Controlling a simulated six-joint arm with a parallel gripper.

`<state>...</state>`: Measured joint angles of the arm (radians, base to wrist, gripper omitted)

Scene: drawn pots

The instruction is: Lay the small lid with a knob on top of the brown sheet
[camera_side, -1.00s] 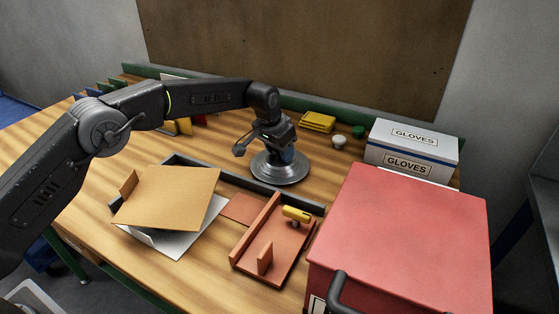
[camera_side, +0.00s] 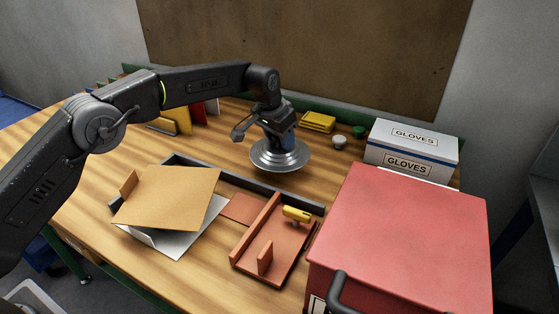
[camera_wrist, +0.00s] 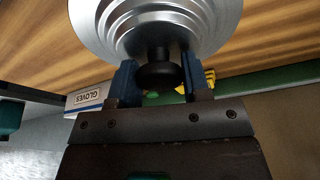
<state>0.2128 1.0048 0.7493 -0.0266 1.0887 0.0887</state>
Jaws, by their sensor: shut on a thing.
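The small lid is a silver, stepped disc (camera_side: 282,160) with a black knob (camera_wrist: 158,72). My gripper (camera_side: 278,136) is shut on the knob, with its blue fingers on either side of it in the wrist view (camera_wrist: 160,80). The lid hangs roughly level and looks to be above the table, behind the dark rail. The brown sheet (camera_side: 170,197) is a flat tan square at the front left, apart from the lid and to its left. It lies over a pale grey piece (camera_side: 178,240), and what holds it up is mostly hidden.
An orange tray (camera_side: 283,262) with a yellow-handled piece (camera_side: 296,214) stands front centre. A small reddish-brown flat piece (camera_side: 238,207) lies left of it. A dark rail (camera_side: 245,183) runs behind both. A red box (camera_side: 405,235) and glove box (camera_side: 410,145) stand right.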

